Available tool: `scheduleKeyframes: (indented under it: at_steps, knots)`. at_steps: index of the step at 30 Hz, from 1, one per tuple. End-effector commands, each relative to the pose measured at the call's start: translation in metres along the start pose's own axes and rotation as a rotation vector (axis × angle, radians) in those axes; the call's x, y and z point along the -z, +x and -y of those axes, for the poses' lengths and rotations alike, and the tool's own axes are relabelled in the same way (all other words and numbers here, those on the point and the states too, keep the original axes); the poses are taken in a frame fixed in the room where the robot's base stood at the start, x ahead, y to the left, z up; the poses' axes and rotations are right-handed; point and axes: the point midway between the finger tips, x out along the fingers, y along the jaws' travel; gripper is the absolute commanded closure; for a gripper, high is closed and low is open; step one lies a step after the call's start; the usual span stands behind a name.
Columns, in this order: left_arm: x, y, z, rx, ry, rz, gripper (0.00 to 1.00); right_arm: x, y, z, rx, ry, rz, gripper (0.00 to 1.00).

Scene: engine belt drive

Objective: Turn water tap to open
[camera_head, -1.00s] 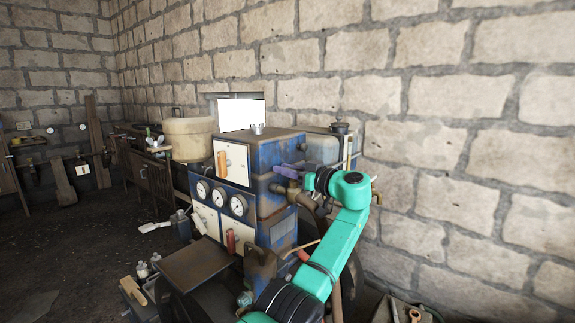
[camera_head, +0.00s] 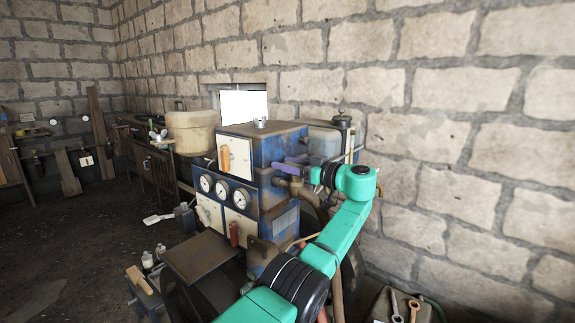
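The tap looks to be the brass-coloured pipe fitting (camera_head: 297,187) on the right side of the blue machine (camera_head: 270,150). A purple-blue bar (camera_head: 287,168) lies just above it; I cannot tell whether it is the tap's handle or part of my gripper. My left gripper (camera_head: 308,172) is at the bar's right end, at the end of my teal arm, pointing left toward the machine. Its fingers are small and partly hidden, so its opening and grip are unclear. My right gripper is not in view.
The machine front has three round gauges (camera_head: 222,190) and an orange handle (camera_head: 224,158). A stone wall (camera_head: 460,150) stands close on the right. A beige tub (camera_head: 193,130) is behind on the left. Wrenches (camera_head: 413,308) lie at lower right. Dark floor is open at left.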

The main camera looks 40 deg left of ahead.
Motion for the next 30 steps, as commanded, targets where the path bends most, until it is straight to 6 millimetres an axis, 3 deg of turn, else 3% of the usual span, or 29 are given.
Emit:
scheduleKeyframes:
  at_steps: [6, 10, 19, 24, 30]
  knots:
    - [-0.001, -0.002, 0.0, -0.001, 0.0, -0.001, 0.43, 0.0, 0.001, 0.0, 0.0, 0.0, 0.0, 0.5]
    - [-0.003, -0.016, -0.001, -0.003, 0.0, 0.0, 0.43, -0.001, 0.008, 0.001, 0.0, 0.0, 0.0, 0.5]
    - [-0.003, -0.087, -0.001, -0.004, 0.001, -0.001, 0.43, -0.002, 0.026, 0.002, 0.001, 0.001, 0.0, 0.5]
    - [0.004, -0.127, -0.001, -0.003, 0.003, 0.0, 0.43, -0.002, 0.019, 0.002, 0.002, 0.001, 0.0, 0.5]
    - [0.002, -0.145, 0.0, -0.001, 0.002, 0.0, 0.43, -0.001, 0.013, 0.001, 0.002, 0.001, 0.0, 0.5]
